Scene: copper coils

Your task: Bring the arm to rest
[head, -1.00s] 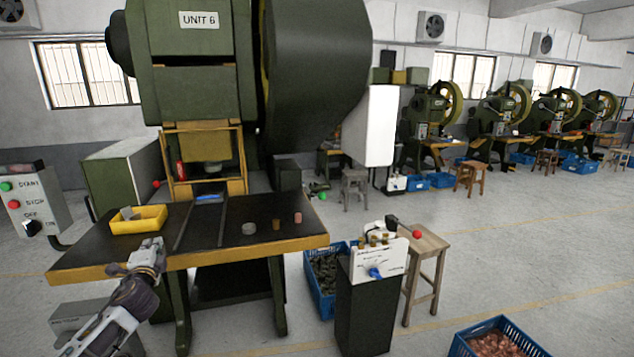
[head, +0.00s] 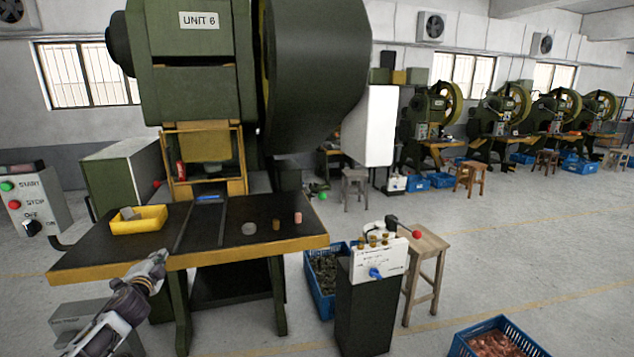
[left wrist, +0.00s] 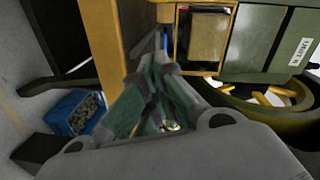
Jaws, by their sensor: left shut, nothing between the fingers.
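My left gripper (head: 158,260) is in front of the press table's yellow front edge, at the lower left of the head view. Its arm comes up from the bottom left. It is shut and holds nothing. In the left wrist view the gripper (left wrist: 150,82) shows from behind, with its fingers together. My right gripper is not in view.
The dark press table (head: 110,240) carries a yellow tray (head: 150,222) and small cylinders. A control box (head: 28,208) stands left. A dark pedestal (head: 365,310), a wooden stool (head: 432,262) and blue crates (head: 460,350) stand right. Open floor lies further right.

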